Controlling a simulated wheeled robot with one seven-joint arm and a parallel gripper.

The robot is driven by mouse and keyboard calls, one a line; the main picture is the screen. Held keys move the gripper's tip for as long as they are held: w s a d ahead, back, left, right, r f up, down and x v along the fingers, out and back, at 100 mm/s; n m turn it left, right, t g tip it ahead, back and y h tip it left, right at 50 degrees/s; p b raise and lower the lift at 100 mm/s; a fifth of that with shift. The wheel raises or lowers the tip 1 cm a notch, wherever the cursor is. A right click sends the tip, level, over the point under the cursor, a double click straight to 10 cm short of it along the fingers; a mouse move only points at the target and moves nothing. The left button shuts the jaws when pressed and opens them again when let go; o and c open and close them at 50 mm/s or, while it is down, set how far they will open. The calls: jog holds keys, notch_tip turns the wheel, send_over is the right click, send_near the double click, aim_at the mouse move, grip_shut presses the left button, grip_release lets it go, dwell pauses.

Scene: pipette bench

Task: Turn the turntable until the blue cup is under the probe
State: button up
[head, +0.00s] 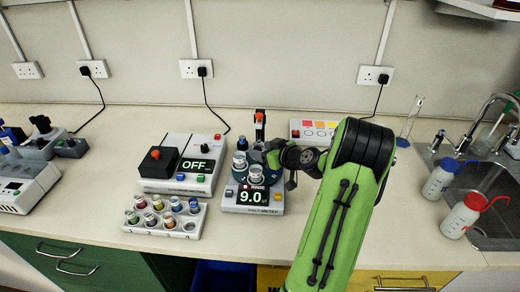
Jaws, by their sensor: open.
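A meter (262,210) with a lit screen reading 9.0 stands in the middle of the bench. A dark turntable (232,183) on it carries small clear cups, including a front cup (256,174) and a left cup (240,161). The probe (260,127), with an orange top, rises at the back of the turntable.
A white rack (153,233) of coloured vials stands front left of the meter. Behind it is a device (207,186) reading OFF. A panel with coloured squares (314,129) is behind my arm. Wash bottles (459,219) and a sink are at right.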

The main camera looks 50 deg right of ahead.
jog(key=shift+x, duration=0.95)
grip_shut()
